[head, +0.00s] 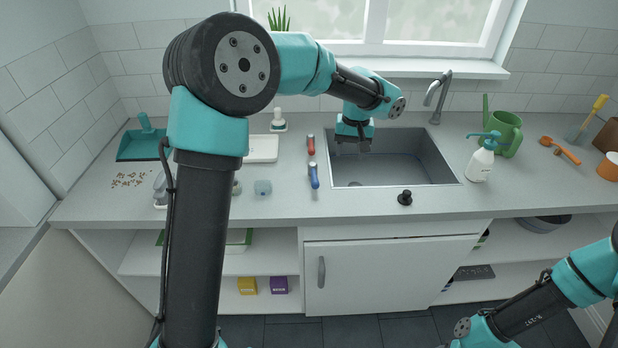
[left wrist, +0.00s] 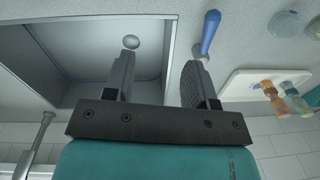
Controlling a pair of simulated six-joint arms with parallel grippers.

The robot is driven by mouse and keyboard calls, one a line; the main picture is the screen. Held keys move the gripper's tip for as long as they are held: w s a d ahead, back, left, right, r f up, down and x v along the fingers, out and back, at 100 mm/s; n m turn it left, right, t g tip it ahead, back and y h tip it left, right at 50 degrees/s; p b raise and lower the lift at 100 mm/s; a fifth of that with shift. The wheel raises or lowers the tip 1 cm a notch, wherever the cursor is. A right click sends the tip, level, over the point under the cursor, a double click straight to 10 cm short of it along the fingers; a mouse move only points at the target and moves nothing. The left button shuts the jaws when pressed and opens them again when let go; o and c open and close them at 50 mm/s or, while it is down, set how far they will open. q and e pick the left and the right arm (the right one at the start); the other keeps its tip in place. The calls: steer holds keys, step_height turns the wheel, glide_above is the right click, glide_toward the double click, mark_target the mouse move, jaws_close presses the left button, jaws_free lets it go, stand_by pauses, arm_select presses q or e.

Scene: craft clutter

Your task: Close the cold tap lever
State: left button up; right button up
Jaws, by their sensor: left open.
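The blue-handled lever (head: 313,175), which I take for the cold one, stands on the counter just left of the sink (head: 452,180). A red-handled lever (head: 311,145) stands behind it. My left gripper (head: 351,149) is open and empty above the left part of the sink, to the right of both levers. In the left wrist view the blue lever (left wrist: 210,32) shows close beside one finger of the left gripper (left wrist: 160,70), outside the gap between the fingers. The red lever is not seen in that view. My right arm shows at lower right, but its gripper is out of frame.
A tall faucet (head: 437,98) rises behind the sink. A black knob (head: 405,198) sits at the front counter edge. A spray bottle (head: 481,162) and green watering can (head: 505,133) stand right of the sink. A white tray (head: 262,149) lies left of the levers.

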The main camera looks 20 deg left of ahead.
mark_target(315, 178)
arm_select(q)
steer(key=a+r+n+y, duration=0.1)
steer(key=a+r+n, duration=0.1)
steer(key=a+r, duration=0.3)
steer(key=shift+s+a+g, duration=0.2)
steer(key=shift+a+g, duration=0.2)
steer(key=shift+a, duration=0.2)
steer(key=a+f, duration=0.1)
steer(key=f, duration=0.4)
steer(key=s+a+f, duration=0.1)
steer(key=f, duration=0.5)
steer(key=a+f, duration=0.1)
steer(key=f, duration=0.5)
steer(key=shift+s, duration=0.35)
jaws_close()
